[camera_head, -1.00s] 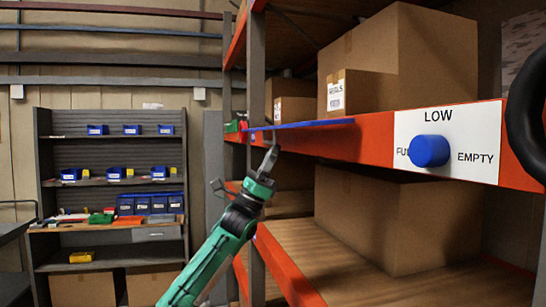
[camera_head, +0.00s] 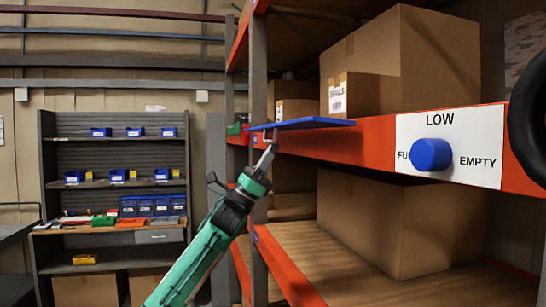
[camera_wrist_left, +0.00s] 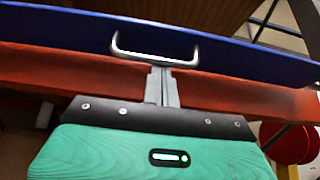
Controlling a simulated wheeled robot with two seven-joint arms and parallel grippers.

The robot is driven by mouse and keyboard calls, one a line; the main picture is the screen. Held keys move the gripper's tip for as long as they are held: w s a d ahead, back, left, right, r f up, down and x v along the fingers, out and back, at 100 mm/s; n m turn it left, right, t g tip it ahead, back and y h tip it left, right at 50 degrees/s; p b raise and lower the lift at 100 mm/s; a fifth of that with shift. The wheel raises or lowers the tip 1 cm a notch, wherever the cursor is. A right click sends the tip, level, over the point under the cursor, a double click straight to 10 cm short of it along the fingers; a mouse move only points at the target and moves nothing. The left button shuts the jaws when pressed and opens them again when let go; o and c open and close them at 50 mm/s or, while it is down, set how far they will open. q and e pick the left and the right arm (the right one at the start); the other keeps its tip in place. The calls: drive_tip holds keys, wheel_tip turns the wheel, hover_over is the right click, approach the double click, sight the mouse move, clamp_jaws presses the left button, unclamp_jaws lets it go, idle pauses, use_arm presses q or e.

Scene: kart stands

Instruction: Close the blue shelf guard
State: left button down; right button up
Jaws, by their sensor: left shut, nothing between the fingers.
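The blue shelf guard (camera_head: 315,124) is a long flat panel sticking out along the orange shelf beam in the head view, with its underside showing. In the left wrist view the guard (camera_wrist_left: 230,50) crosses the top, with a metal handle (camera_wrist_left: 118,45) on it. My left gripper (camera_head: 273,143) is shut and empty, just below the guard's left part. My right gripper is not in view.
The orange beam (camera_head: 377,139) carries a white LOW/EMPTY panel (camera_head: 470,128) with a blue knob (camera_head: 431,154). Cardboard boxes (camera_head: 375,222) fill the shelves. A grey upright (camera_head: 258,75) stands close to my left arm. A workbench rack (camera_head: 60,155) with blue bins stands at the back left.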

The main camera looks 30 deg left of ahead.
use_arm(q)
drive_tip(key=shift+s+a+r+g+y+p, duration=0.25)
drive_tip(key=shift+s+r+g+y, duration=0.1)
drive_tip(key=shift+r+g, duration=0.15)
drive_tip(key=shift+s+a+r+g+y+p, duration=0.1)
drive_tip(key=shift+s+a+r+g+y, duration=0.1)
drive_tip(key=shift+r+g+y, duration=0.25)
drive_tip(key=shift+w+d+r+p, duration=0.1)
drive_tip(key=shift+r+p, duration=0.65)
drive_tip(key=shift+r, duration=3.45)
